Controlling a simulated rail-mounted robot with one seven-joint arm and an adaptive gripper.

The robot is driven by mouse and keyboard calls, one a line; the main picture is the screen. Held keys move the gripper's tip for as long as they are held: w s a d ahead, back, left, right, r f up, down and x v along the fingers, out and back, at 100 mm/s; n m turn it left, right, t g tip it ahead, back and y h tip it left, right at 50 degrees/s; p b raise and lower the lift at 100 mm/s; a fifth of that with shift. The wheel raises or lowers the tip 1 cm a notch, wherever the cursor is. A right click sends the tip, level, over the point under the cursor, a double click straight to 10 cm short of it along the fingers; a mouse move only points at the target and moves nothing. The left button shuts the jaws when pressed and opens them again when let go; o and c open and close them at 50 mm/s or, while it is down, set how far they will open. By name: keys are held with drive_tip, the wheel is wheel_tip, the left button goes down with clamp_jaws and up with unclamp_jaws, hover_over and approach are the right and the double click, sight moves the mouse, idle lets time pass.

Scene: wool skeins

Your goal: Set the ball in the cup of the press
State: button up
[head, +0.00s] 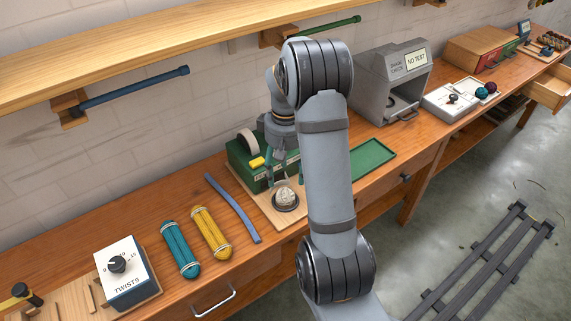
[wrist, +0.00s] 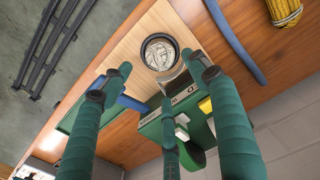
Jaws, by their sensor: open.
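A pale, wool-wound ball (head: 285,195) sits inside a dark round cup (head: 287,208) on a light wooden board (head: 262,203). Beside it on the board stands a green machine (head: 240,160) with a yellow part, apparently the press. In the wrist view the ball (wrist: 160,51) shows inside the cup's black ring. My gripper (head: 285,180) points down just above the ball, with its green fingers apart. In the wrist view the gripper (wrist: 162,76) is open, and clear space shows between its fingertips and the ball. The arm hides part of the board's right side in the head view.
A blue bar (head: 233,207), a yellow skein (head: 211,232) and a teal skein (head: 180,249) lie left of the board. The twists box (head: 125,272) is further left. A green tray (head: 372,157) and the grey test box (head: 392,80) stand to the right. A shelf (head: 150,45) hangs above.

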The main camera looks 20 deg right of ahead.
wheel_tip(320, 180, up, 3)
drive_tip(key=shift+f, duration=0.1)
idle(1.1)
